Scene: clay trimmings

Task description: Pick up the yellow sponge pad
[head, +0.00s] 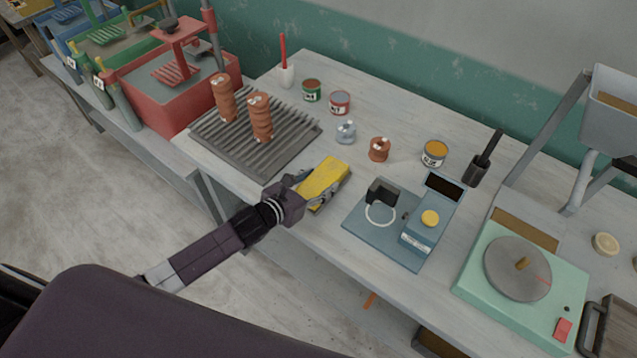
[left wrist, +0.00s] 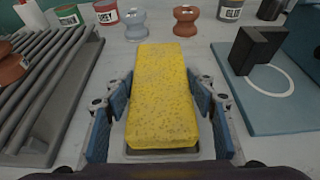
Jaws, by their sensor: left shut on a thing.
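The yellow sponge pad (head: 323,182) is near the front edge of the workbench, beside the ribbed grey rack. My left gripper (head: 314,188) is around it, shut on its sides. In the left wrist view the sponge pad (left wrist: 163,95) lies lengthwise between the two blue-padded fingers (left wrist: 160,105). A grey flat surface shows under the sponge's near end; I cannot tell whether the sponge is lifted off it. My right gripper is in neither view.
The ribbed rack (head: 225,157) with brown spools stands left. The blue device (head: 384,243) stands close on the right. Spools (head: 379,149) and tins (head: 339,101) are behind. A green turntable unit (head: 490,302) is farther right.

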